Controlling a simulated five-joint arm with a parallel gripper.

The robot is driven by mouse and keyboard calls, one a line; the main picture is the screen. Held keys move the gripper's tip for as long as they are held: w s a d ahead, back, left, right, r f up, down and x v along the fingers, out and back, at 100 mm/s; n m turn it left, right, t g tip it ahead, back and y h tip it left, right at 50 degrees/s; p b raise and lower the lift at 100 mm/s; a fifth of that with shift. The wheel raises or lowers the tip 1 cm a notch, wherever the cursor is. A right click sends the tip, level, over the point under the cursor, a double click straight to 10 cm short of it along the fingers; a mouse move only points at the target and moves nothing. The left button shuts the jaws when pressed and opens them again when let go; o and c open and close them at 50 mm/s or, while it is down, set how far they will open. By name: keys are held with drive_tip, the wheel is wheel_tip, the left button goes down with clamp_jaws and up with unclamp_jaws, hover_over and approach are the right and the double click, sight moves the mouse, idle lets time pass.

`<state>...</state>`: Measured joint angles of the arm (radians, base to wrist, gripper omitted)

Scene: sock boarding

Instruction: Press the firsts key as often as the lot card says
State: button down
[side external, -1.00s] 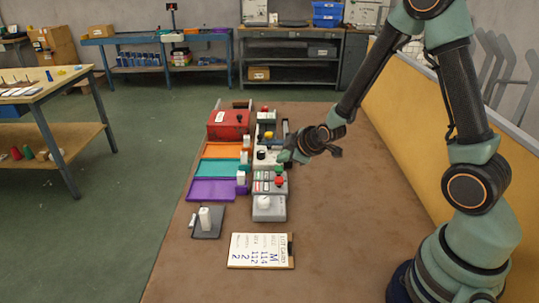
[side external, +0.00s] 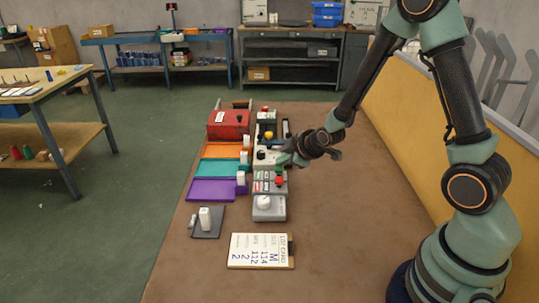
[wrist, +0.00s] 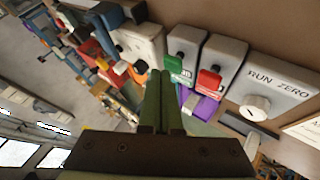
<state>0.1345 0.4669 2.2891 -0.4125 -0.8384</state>
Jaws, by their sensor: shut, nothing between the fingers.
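The lot card (side external: 259,250) lies on a clipboard at the near end of the bench. Its text is turned sideways; I make out M, 114, 112, 2 and 2, but the small labels are hard to read. My gripper (side external: 281,161) is shut and empty, above the row of units. In the wrist view its fingertips (wrist: 161,76) point beside the green key.
A grey RUN ZERO box (wrist: 268,85) with a white knob stands next to the red key unit. A white unit with black knobs (wrist: 140,45) is on the other side. Purple (side external: 211,190), teal and orange trays lie left of the row. The brown bench right of it is clear.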

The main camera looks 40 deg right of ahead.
sight(282, 170)
drive_tip(key=shift+f, duration=0.65)
idle(1.1)
drive_tip(key=shift+r, duration=1.1)
drive_tip(key=shift+r, duration=2.5)
idle(0.5)
wheel_tip(282, 170, up, 4)
drive_tip(key=shift+f, duration=0.1)
idle(0.3)
